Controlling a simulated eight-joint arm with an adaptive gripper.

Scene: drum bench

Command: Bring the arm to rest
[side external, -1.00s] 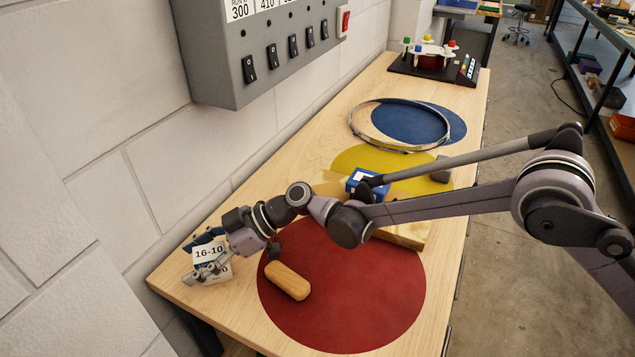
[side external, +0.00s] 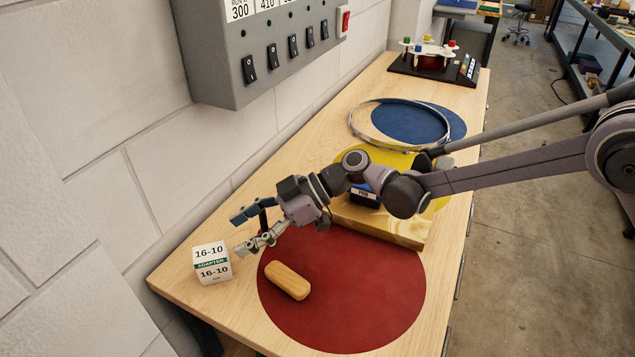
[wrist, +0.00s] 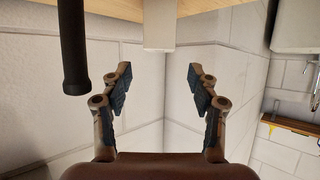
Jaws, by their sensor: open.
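My gripper (side external: 240,232) is open and empty in the side external view. It hangs above the table, to the right of a white box (side external: 212,263) labelled "16-10" and "ADAPTER". The box stands alone near the table's left front corner, apart from the fingers. In the wrist view the two fingers of my gripper (wrist: 158,88) are spread wide with nothing between them. A pale block-like shape (wrist: 160,25) shows beyond them at the top; I cannot tell surely what it is.
An oblong wooden block (side external: 287,280) lies on the red disc (side external: 345,300). Behind are a wooden board (side external: 380,225), a blue box (side external: 366,196), a yellow disc (side external: 385,158) and a metal hoop (side external: 352,122) over a blue disc (side external: 412,125). A grey switch box (side external: 225,60) is on the wall.

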